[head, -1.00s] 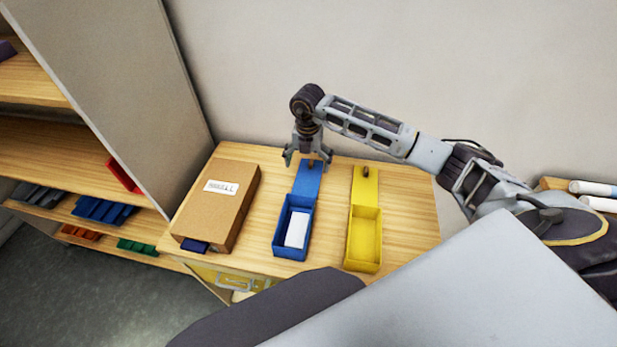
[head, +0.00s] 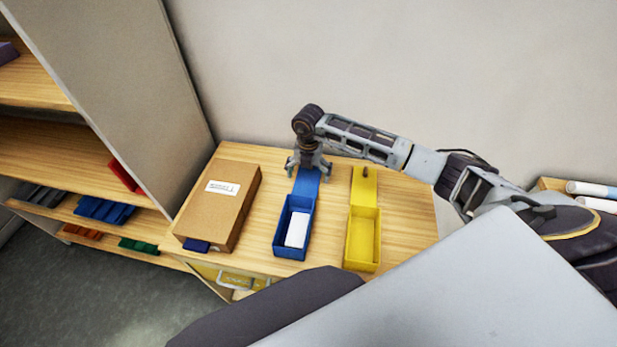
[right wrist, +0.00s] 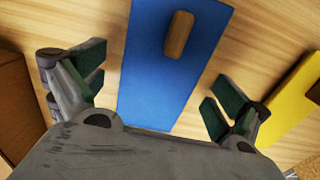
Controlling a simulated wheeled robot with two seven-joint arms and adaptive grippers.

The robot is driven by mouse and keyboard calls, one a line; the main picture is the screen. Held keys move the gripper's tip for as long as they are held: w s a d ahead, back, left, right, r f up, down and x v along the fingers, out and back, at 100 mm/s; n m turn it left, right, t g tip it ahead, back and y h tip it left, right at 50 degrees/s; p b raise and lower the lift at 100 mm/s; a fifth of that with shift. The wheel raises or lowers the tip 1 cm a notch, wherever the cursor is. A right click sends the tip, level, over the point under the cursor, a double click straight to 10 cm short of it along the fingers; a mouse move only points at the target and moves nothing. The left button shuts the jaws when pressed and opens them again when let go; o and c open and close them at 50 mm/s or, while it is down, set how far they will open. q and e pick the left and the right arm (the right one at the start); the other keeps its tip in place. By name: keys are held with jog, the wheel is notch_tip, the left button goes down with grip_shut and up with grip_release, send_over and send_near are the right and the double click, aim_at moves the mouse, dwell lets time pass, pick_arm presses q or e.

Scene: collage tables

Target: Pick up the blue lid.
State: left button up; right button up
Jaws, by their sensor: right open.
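The blue lid (head: 307,182) lies flat on the wooden table, just behind the open blue box (head: 280,241) that holds a white block (head: 297,230). In the right wrist view the blue lid (right wrist: 165,85) has a small wooden handle (right wrist: 179,35). My right gripper (head: 308,176) is over the lid, pointing down. In the right wrist view my right gripper (right wrist: 152,93) is open, with one finger to each side of the lid and nothing between them but the lid below. Whether the fingers touch the table is unclear. My left gripper is not in view.
A yellow box (head: 349,240) with a yellow lid (head: 365,187) behind it stands to the right. A cardboard box (head: 218,205) stands to the left. A shelf unit (head: 60,135) with coloured trays is at the far left. A wall rises behind the table.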

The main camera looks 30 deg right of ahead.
aim_at(309, 177)
dwell(0.3)
jog(key=c, duration=1.1)
jog(key=shift+o, duration=0.2)
jog(key=shift+r, duration=0.15)
notch_tip(309, 177, up, 10)
jog(key=b, duration=0.1)
dwell(0.4)
